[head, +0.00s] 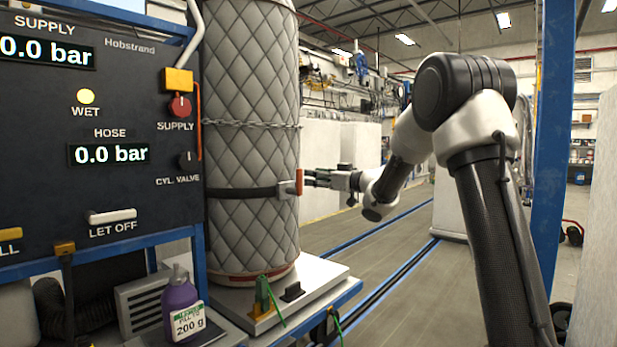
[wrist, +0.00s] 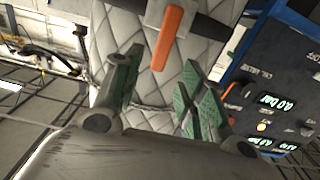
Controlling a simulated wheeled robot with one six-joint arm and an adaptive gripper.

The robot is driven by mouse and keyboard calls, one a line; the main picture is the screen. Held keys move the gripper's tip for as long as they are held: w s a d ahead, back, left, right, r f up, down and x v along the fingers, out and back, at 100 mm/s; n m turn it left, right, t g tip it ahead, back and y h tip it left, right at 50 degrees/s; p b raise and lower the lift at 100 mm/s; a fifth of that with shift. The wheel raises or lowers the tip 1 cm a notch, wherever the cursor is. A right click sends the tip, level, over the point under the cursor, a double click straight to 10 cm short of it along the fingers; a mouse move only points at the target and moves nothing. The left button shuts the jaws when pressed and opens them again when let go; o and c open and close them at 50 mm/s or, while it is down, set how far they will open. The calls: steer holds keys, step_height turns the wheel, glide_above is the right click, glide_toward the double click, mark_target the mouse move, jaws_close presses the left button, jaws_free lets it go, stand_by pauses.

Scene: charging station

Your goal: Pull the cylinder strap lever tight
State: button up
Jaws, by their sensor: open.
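The cylinder (head: 252,120) stands upright in a grey quilted cover. A dark strap (head: 240,192) runs around its lower half. The orange strap lever (head: 299,182) sits on a grey buckle at the strap's right side. My gripper (head: 312,178) reaches in from the right, with its fingertips close to the lever. In the wrist view the orange lever (wrist: 167,38) lies ahead of my open gripper (wrist: 160,85), between the lines of the two green-padded fingers. The fingers appear apart from the lever; exact depth is hard to tell.
A dark control panel (head: 100,130) with two 0.0 bar displays stands left of the cylinder. A chain (head: 250,124) circles the cylinder above the strap. A purple bottle (head: 181,300) stands at lower left. A blue post (head: 553,150) rises at right. Open floor lies behind my arm.

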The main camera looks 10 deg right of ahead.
mark_target(301, 176)
steer(key=x, duration=0.7)
steer(key=shift+w+a, duration=0.2)
steer(key=shift+w, duration=0.05)
steer(key=shift+c, duration=0.2)
jaws_close()
